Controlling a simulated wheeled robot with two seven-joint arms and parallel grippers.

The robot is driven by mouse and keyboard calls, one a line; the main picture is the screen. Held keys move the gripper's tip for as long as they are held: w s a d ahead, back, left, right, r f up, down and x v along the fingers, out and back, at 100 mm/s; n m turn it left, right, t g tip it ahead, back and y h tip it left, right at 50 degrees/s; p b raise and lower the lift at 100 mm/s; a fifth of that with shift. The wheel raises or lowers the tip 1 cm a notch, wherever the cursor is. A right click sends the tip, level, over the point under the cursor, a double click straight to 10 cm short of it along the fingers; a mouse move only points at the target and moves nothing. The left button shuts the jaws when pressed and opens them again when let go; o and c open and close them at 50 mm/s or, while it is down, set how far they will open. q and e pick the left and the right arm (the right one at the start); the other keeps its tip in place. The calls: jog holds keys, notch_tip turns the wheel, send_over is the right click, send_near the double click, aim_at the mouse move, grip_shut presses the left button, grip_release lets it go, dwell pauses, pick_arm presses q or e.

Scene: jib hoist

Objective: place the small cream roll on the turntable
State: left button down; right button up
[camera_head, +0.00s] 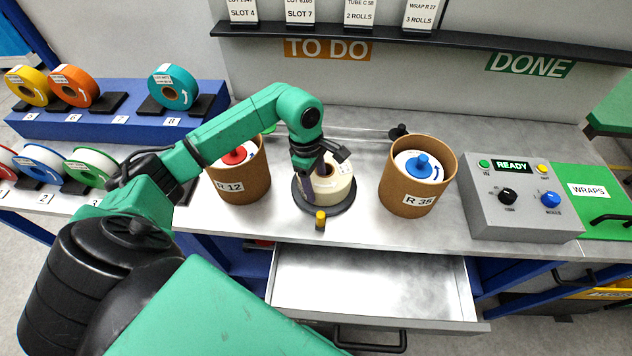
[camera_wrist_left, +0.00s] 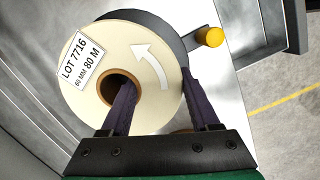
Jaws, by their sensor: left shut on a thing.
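The small cream roll (camera_head: 334,186) is on or just over the dark round turntable (camera_head: 345,207) at the middle of the bench; I cannot tell whether it touches. In the left wrist view the cream roll (camera_wrist_left: 145,62) shows its label, a white arrow and its brown core. My left gripper (camera_head: 318,178) is shut on the roll's wall, one finger in the core and one outside; its fingers also show in the left wrist view (camera_wrist_left: 160,100). The turntable's dark rim (camera_wrist_left: 160,30) shows past the roll. A yellow knob (camera_head: 320,220) is at its front. My right gripper is not in view.
Brown tubs R 12 (camera_head: 240,180) and R 35 (camera_head: 405,195) stand left and right of the turntable. A grey control box (camera_head: 520,215) reading READY is at right. Blue racks (camera_head: 90,125) with coloured rolls are at left. An open drawer (camera_head: 370,285) juts out below.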

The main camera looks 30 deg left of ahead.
pick_arm(q)
jog(key=shift+f, duration=0.1)
jog(key=shift+c, duration=1.5)
grip_release()
jog(key=shift+o, duration=0.9)
jog(key=shift+s, duration=0.1)
jog(key=shift+d, duration=0.1)
jog(key=shift+r, duration=0.25)
jog(key=shift+r+b, duration=0.3)
notch_tip(320, 180, up, 11)
jog(key=a+b, duration=0.2)
jog(key=b, duration=0.1)
